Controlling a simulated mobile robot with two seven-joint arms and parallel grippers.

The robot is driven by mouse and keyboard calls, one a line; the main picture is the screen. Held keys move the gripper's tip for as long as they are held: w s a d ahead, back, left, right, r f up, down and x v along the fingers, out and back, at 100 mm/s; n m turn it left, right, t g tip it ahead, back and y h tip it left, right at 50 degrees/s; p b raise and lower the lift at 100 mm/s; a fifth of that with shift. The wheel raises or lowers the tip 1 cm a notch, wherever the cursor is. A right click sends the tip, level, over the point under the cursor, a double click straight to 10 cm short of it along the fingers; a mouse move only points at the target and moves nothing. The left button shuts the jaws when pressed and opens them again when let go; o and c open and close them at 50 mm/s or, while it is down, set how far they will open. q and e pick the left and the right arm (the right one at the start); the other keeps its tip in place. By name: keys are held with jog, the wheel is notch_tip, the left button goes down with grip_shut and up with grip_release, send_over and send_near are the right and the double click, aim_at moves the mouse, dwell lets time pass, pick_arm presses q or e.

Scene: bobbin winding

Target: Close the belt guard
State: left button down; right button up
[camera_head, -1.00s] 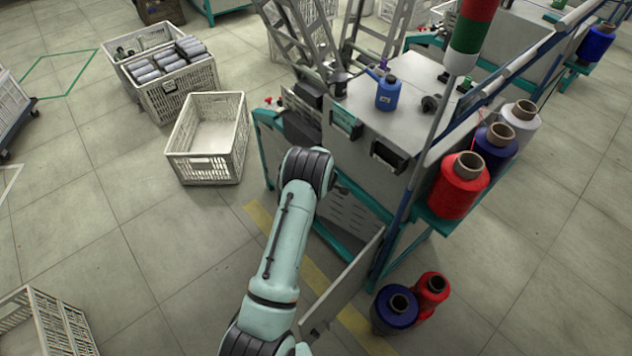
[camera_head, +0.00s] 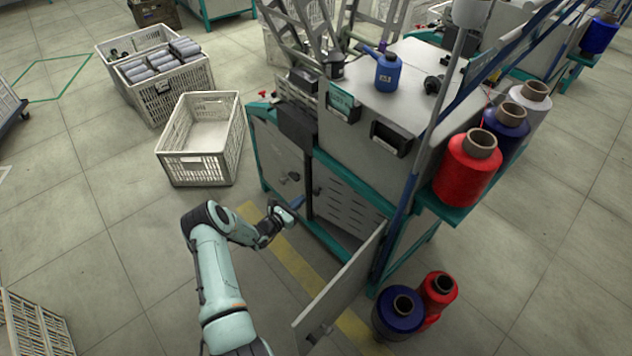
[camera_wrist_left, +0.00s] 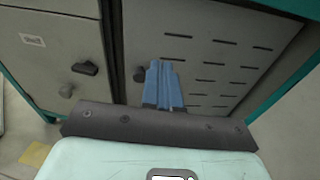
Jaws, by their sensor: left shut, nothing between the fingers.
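The belt guard appears to be the grey door panel (camera_head: 343,287) low on the front of the winding machine. It stands swung wide open, jutting out over the floor, with a dark latch or knob near its free lower end. My right gripper is not in view.
A closed grey door (camera_head: 280,165) with dark knobs is left of the opening. Blue and red spools (camera_head: 400,308) stand on the floor right of the guard. An empty white crate (camera_head: 203,140) sits to the left.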

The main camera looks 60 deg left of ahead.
pick_arm(q)
jog(key=s+a+n+y, duration=0.1)
jog(key=s+a, duration=0.1)
jog(key=b, duration=0.2)
send_near(320, 168)
jog(key=shift+y, duration=0.4)
jog(key=x, duration=0.2)
jog(key=b+x, duration=0.1)
jog(key=x, duration=0.1)
jog(key=b+x, duration=0.1)
jog(key=x, duration=0.1)
jog(key=shift+d+f, duration=0.15)
jog(key=shift+f, duration=0.25)
jog(key=shift+w+a+r+b, duration=0.1)
jog(key=shift+w+a+b, duration=0.15)
jog(key=shift+w+b, duration=0.2)
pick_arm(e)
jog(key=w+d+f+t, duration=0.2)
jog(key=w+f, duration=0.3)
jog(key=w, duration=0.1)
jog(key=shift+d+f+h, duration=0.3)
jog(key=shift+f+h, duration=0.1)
pick_arm(q)
jog(key=shift+t, duration=0.3)
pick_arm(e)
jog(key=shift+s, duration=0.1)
